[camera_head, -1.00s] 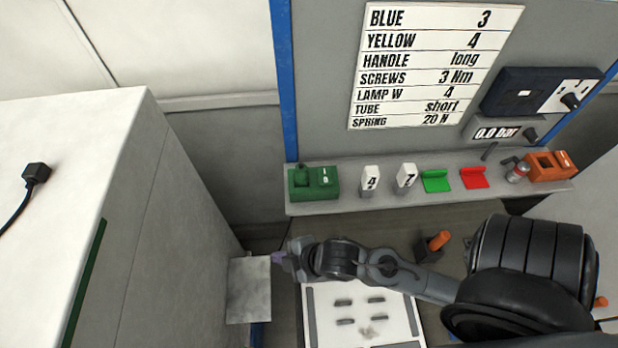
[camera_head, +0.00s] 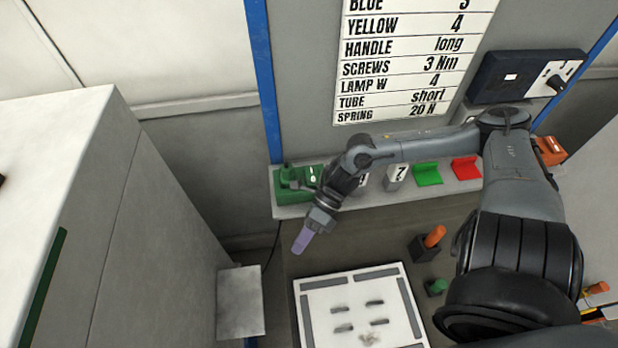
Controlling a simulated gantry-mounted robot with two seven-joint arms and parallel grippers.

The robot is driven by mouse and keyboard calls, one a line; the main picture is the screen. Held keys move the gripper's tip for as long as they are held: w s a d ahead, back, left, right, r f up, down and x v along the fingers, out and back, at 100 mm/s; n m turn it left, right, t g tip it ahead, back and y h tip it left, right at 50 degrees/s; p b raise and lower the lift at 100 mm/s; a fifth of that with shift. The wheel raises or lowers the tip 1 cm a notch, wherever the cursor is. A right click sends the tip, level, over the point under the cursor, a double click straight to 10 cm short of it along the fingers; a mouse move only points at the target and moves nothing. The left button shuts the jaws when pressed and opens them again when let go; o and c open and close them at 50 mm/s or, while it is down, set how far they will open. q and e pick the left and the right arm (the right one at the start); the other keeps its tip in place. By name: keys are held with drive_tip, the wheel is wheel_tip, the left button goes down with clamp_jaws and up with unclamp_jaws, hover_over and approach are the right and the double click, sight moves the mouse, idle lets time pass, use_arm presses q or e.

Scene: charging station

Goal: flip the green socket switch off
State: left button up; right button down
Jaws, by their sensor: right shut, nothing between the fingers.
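The green socket box (camera_head: 288,185) stands at the left end of the shelf, with a dark round part on its left and a small white switch (camera_head: 312,174) on its right. I cannot tell which way the switch is set. My right gripper (camera_head: 300,240) is shut and empty, pointing down, in front of and below the shelf edge near the green box. It does not appear to touch the box. My right arm reaches across from the right and hides part of the shelf. My left gripper is not in view.
A white slotted board (camera_head: 345,283) lies below. A dark wall unit (camera_head: 510,78) is at upper right. A grey plate (camera_head: 240,300) juts out at lower left.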

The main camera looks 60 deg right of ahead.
drive_tip(key=d+r+n+g+h+b, duration=0.2)
drive_tip(key=d+r+n, duration=0.1)
drive_tip(key=d, duration=0.4)
wheel_tip(320, 180, up, 16)
drive_tip(key=n+g+h+b, duration=0.1)
drive_tip(key=n+h+b, duration=0.1)
drive_tip(key=h+b, duration=0.4)
hover_over(310, 183)
drive_tip(key=w+d+p, duration=0.1)
drive_tip(key=d, duration=0.1)
drive_tip(key=h, duration=0.1)
drive_tip(key=shift+w+a+r+h, duration=0.1)
drive_tip(key=shift+w+r+h, duration=0.2)
drive_tip(key=shift+w+r, duration=0.05)
drive_tip(key=f, duration=0.4)
drive_tip(key=a+f+p, duration=0.1)
drive_tip(key=f, duration=0.3)
drive_tip(key=s+f+p, duration=0.1)
drive_tip(key=f, duration=0.3)
drive_tip(key=shift+s+a+f, duration=0.1)
drive_tip(key=shift+a+f, duration=0.1)
drive_tip(key=shift+f, duration=0.8)
